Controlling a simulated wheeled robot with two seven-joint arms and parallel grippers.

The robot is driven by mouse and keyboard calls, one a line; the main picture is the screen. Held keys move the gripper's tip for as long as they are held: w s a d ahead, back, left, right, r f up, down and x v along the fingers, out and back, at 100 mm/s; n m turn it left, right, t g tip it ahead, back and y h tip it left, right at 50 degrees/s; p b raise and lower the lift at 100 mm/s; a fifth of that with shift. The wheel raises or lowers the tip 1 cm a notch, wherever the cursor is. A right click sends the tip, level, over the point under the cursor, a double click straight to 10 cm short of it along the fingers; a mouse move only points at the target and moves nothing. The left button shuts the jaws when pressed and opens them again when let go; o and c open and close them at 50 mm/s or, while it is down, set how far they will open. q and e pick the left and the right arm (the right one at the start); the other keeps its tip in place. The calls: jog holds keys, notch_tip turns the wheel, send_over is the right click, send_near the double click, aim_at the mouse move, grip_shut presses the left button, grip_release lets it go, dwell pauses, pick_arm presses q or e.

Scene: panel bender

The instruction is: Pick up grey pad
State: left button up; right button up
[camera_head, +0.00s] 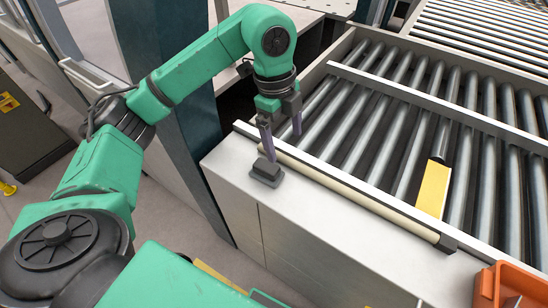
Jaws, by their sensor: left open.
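The grey pad (267,173) is a small dark grey block lying on the white top ledge of the roller conveyor's frame, near its left corner. My left gripper (283,146) points down just above and behind the pad, with its two purple-grey fingers spread apart and nothing between them. The nearer fingertip ends right at the pad's far edge; I cannot tell whether it touches. The other finger hangs farther right, over the edge of the rollers. My right gripper is not in view.
The roller conveyor (385,130) has raised rails and a pale front bar (350,198). A yellow block (433,189) lies at the rollers' front edge. An orange bin (497,287) stands at lower right. A dark blue post (175,120) rises behind my left arm. The white ledge around the pad is clear.

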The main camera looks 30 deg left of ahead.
pick_arm(q)
jog(key=a+n+y, duration=0.2)
jog(key=a, duration=0.2)
jog(key=b, duration=0.1)
send_over(267, 167)
jog(key=shift+m, duration=0.3)
jog(key=f, duration=0.6)
jog(key=shift+d, duration=0.35)
jog(key=f+p, duration=0.1)
jog(key=f, duration=0.1)
jog(key=f+p, duration=0.1)
jog(key=f, duration=0.1)
jog(key=f+p, duration=0.1)
jog(key=f, duration=0.2)
jog(key=shift+a+f, duration=0.1)
jog(key=shift+a, duration=0.2)
jog(key=shift+f, duration=0.2)
jog(key=shift+w, duration=0.15)
jog(key=c, duration=1.4)
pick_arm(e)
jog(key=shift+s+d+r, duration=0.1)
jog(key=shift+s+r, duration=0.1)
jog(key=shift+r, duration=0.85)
